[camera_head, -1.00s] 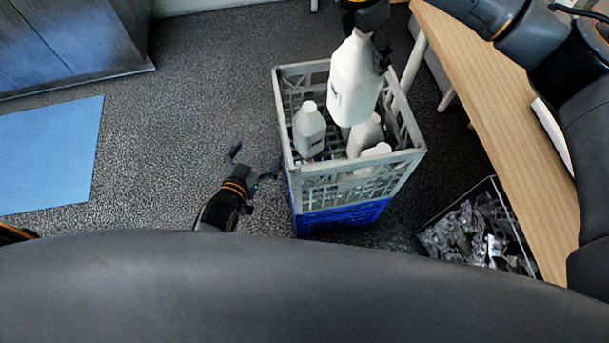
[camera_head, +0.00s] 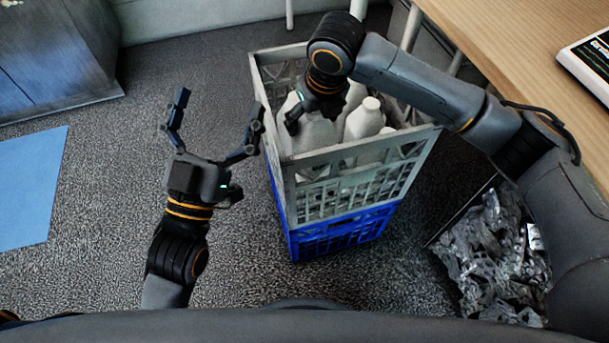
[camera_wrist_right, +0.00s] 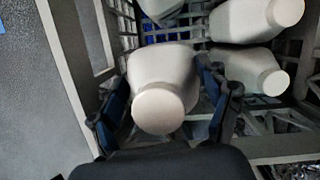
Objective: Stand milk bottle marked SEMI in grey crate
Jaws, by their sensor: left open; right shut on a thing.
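The grey crate (camera_head: 365,186) is open-topped, with lattice walls and white bottles inside. My right gripper (camera_head: 312,112) reaches down into its near left part, shut on a white milk bottle (camera_head: 312,137). In the right wrist view this bottle (camera_wrist_right: 165,68) stands between the fingers, its cap towards the camera. It looks about upright; whether its base touches the crate floor is hidden. No SEMI mark is readable. Other white bottles (camera_head: 364,120) stand farther right and behind. My left gripper (camera_head: 219,105) is open and empty, left of the crate, one finger close to its wall.
A blue crate (camera_head: 345,232) is under the grey one. A wooden table (camera_head: 490,35) with a dark book (camera_head: 590,62) is at the upper right. A bin of crumpled silvery material (camera_head: 495,255) stands at the lower right. Floor with a blue mat (camera_head: 30,185) is clear at left.

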